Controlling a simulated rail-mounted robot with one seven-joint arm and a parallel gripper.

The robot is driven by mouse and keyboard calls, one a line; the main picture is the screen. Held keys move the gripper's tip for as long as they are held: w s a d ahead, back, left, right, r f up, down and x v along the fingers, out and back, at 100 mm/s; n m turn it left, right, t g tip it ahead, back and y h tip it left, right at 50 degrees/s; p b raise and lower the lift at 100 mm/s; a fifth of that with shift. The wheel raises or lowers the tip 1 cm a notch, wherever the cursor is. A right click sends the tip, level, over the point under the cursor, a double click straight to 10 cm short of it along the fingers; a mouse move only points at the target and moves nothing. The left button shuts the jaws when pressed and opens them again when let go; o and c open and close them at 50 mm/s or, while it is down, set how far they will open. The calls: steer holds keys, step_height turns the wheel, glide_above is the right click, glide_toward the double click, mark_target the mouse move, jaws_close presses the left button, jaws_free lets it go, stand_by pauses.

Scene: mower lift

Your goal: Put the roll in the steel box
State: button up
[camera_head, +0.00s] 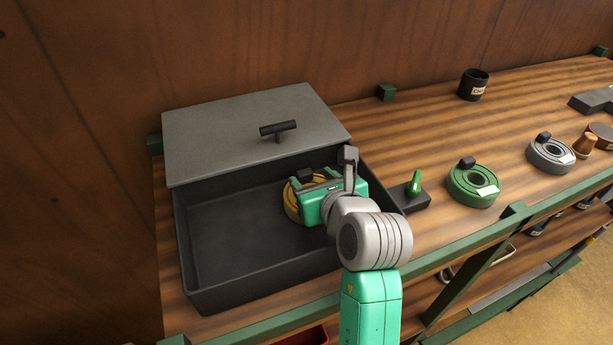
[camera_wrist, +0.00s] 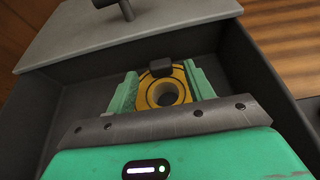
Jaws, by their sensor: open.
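The steel box (camera_head: 187,245) is dark grey and stands at the left end of the wooden bench. Its lighter grey lid (camera_head: 220,130) with a black bar handle lies at the back, and the front part of the box is open. A yellow roll (camera_head: 291,203) with a dark block on its rim is inside the box's right part; in the wrist view the roll (camera_wrist: 181,88) shows its round hole. My gripper (camera_wrist: 160,75) is open, with a green finger on each side of the roll. Whether the fingers touch it, and its underside, I cannot tell.
Right of the box are a small dark block with a green lever (camera_head: 415,184), a green roll (camera_head: 473,184) and a grey roll (camera_head: 550,154). A black cup (camera_head: 473,85) stands at the back. A green rail (camera_head: 440,254) runs along the bench front. The box's left part is empty.

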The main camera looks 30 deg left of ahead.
steer(key=shift+v, duration=1.4)
steer(key=shift+a, duration=0.1)
